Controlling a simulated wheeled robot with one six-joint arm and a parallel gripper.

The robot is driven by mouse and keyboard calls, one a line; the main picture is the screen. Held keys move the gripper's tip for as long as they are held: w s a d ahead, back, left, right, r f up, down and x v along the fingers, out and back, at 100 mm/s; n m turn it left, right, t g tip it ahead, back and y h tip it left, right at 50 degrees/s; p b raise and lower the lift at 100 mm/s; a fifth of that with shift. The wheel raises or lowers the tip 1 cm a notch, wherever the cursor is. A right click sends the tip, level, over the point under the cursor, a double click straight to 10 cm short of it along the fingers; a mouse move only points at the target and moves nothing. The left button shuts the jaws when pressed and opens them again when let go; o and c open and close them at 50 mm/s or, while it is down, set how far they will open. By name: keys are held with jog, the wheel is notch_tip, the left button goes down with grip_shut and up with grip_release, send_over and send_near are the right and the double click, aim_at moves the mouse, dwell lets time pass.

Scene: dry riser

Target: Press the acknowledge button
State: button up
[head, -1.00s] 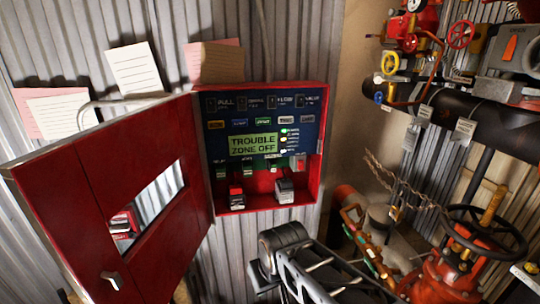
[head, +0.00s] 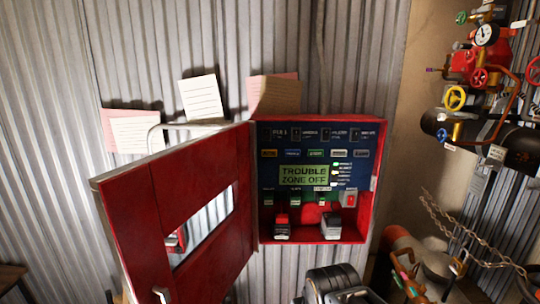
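The red alarm panel box (head: 376,190) hangs open on the corrugated wall. Its blue face carries a row of small buttons: amber (head: 270,153), blue (head: 293,153), green (head: 315,153), and paler ones (head: 339,154) to the right. Their labels are too small to read, so I cannot tell which is acknowledge. A dark part that looks like my arm shows at the bottom, below the box and apart from the buttons. My gripper's fingers are not visible.
The red door (head: 130,210) with a window stands swung open to the left. Paper notes (head: 203,98) are on the wall above. Red valves and gauges (head: 475,70) on a black pipe (head: 495,140) and a chain (head: 470,240) crowd the right. The space before the panel face looks clear.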

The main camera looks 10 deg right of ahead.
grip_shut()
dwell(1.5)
